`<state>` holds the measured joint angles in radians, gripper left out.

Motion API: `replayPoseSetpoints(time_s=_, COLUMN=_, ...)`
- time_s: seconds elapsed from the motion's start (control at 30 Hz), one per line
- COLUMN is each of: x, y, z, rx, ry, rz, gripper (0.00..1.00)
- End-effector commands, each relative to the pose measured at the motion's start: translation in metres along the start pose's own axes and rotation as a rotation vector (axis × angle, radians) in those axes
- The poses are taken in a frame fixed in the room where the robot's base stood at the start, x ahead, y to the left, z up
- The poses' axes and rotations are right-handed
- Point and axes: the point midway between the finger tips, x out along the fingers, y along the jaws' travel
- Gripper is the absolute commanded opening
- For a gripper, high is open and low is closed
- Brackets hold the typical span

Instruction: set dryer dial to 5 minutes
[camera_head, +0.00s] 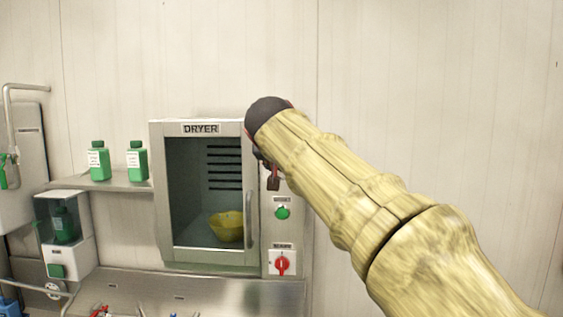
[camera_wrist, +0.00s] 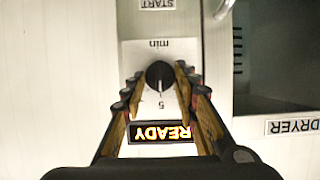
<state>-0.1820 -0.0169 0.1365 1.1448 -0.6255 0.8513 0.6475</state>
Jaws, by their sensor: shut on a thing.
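The dryer (camera_head: 156,200) stands against the wall, its glass door shut, with a yellow bowl (camera_head: 225,227) inside. In the wrist view, which is upside down, the black dryer dial (camera_wrist: 160,75) sits on a pale panel marked "min" with a "5" beside it. A lit display (camera_wrist: 160,133) reads "READY". My gripper (camera_wrist: 159,77) has its fingers on both sides of the dial and is shut on it. In the head view my arm hides the dial, and only part of my gripper (camera_head: 271,178) shows.
Below the dial are a green start button (camera_head: 282,213) and a red rotary switch (camera_head: 282,264). The door handle (camera_head: 248,218) is just left of the control panel. Green bottles (camera_head: 137,162) stand on a shelf at the left. The wall right of the dryer is bare.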

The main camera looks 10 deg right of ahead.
Motion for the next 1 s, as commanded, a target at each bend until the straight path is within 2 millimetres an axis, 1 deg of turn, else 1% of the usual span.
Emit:
replayPoseSetpoints(time_s=0.03, x=0.0, y=0.0, z=-0.001, rx=0.001, ry=0.001, rz=-0.001, gripper=0.04)
replayPoseSetpoints(time_s=0.07, x=0.0, y=0.0, z=-0.001, rx=0.001, ry=0.001, rz=-0.001, gripper=0.31)
replayPoseSetpoints(time_s=0.37, x=0.0, y=0.0, z=0.0, rx=0.001, ry=0.0, rz=-0.001, gripper=0.48)
replayPoseSetpoints(time_s=0.63, x=0.0, y=0.0, z=0.0, rx=0.001, ry=0.0, rz=-0.001, gripper=0.49)
replayPoseSetpoints(time_s=0.77, x=-0.006, y=0.0, z=0.0, rx=0.001, ry=0.001, rz=-0.001, gripper=0.49)
replayPoseSetpoints(time_s=0.87, x=-0.02, y=-0.001, z=-0.001, rx=0.001, ry=0.002, rz=-0.004, gripper=0.49)
replayPoseSetpoints(time_s=1.0, x=-0.048, y=-0.001, z=-0.001, rx=0.002, ry=0.003, rz=-0.005, gripper=0.49)
